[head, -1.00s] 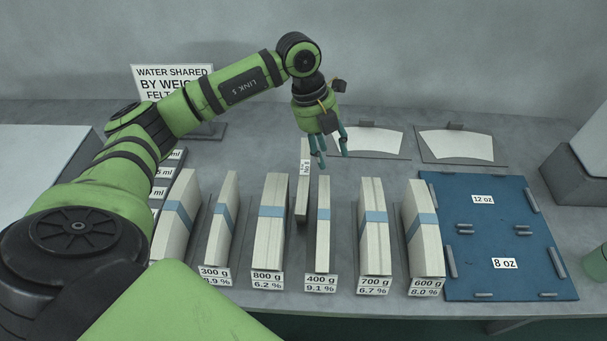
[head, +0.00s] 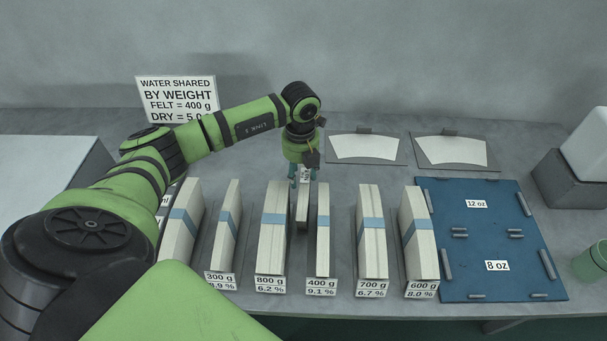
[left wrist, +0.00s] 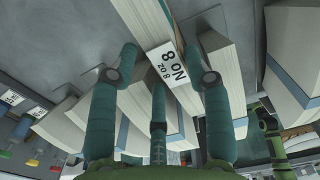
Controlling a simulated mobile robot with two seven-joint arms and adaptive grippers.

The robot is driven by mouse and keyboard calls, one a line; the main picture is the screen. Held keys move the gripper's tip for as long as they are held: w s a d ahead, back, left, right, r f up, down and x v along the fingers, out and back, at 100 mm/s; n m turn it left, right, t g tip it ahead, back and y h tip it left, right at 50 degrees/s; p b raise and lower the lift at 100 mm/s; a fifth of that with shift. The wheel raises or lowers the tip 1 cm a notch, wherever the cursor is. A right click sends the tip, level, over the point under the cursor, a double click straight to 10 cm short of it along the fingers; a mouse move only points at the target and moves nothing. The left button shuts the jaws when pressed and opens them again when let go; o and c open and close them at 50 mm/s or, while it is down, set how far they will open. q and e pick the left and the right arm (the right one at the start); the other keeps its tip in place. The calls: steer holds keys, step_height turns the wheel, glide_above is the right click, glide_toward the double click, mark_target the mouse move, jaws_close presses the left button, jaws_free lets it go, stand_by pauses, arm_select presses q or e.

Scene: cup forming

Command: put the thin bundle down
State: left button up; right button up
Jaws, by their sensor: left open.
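My left gripper (head: 303,172) is over the rear end of this bundle, fingers pointing down. In the left wrist view its teal fingers (left wrist: 160,85) are spread, with the tagged bundle between the two outer ones. I cannot tell whether any finger touches it.
Banded bundles stand close on both sides, including the 800 g (head: 273,240), 400 g (head: 323,240) and 700 g (head: 372,245) ones. A blue board (head: 495,255) lies at right. Two fan-shaped templates (head: 367,148) lie behind. Table between templates and row is clear.

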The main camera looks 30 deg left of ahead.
arm_select(q)
steer(key=shift+c, duration=0.4)
jaws_close()
